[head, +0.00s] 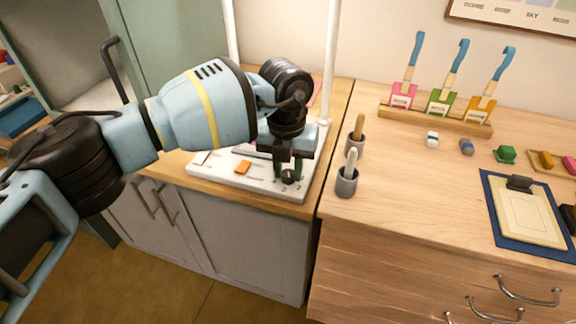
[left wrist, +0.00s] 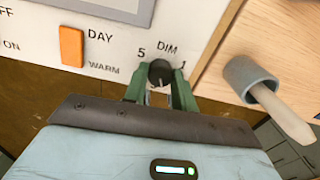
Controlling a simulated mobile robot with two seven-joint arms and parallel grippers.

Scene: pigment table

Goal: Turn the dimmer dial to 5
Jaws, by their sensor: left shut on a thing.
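The dimmer dial (head: 289,177) is a small round black knob at the front right corner of a white panel (head: 225,179). In the left wrist view the dial (left wrist: 160,73) sits below the printed word DIM, with 5 at its upper left and 1 at its right. My left gripper (head: 288,173) reaches down over the panel. Its green fingers (left wrist: 160,85) are shut on the dial, one on each side. I cannot read surely where the dial points. My right gripper is not in view.
An orange switch (left wrist: 71,46) marked DAY and WARM is left of the dial. A grey cup (head: 346,184) with a pale-handled tool stands close right of the panel, another cup (head: 356,143) behind it. White posts (head: 330,60) rise at the panel's back.

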